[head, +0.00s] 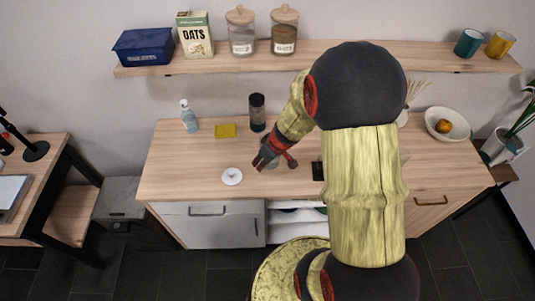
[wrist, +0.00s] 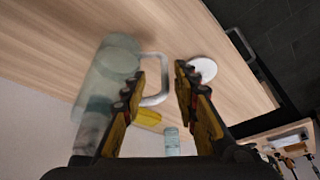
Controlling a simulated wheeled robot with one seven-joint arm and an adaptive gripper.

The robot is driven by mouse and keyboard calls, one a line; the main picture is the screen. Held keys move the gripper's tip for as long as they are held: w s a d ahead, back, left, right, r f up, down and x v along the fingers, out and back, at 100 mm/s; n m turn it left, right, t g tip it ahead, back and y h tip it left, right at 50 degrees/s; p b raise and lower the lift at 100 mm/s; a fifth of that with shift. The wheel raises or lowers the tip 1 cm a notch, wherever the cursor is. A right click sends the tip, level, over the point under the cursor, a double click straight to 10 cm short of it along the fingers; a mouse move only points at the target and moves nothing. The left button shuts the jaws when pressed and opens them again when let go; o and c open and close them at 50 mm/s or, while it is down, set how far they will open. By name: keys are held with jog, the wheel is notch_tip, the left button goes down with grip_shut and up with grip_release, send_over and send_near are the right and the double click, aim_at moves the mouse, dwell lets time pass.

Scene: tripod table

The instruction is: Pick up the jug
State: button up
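The jug (wrist: 108,75) is clear, greenish glass with a pale loop handle (wrist: 158,97), at the left of the wrist view. In the head view it is mostly hidden behind my gripper (head: 275,160); only a bit of greenish glass shows there. My gripper (wrist: 160,82) is open in the wrist view. The left finger overlaps the jug's handle side, and part of the handle shows in the gap between the fingers. I cannot tell whether a finger touches it. The jug stands on the wooden counter (head: 180,165).
A white disc (head: 232,177) lies left of my gripper. A yellow sponge (head: 225,131), a soap bottle (head: 189,117) and a dark shaker (head: 257,112) stand along the back. A small black object (head: 317,171) is to the right. A shelf (head: 225,58) runs above. The counter's left front is clear.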

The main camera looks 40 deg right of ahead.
aim_at(258, 165)
jog(key=x, duration=0.3)
jog(key=b+x, duration=0.1)
jog(key=x, duration=0.1)
jog(key=shift+s+a, duration=0.1)
jog(key=shift+a, duration=0.25)
jog(key=c, duration=0.8)
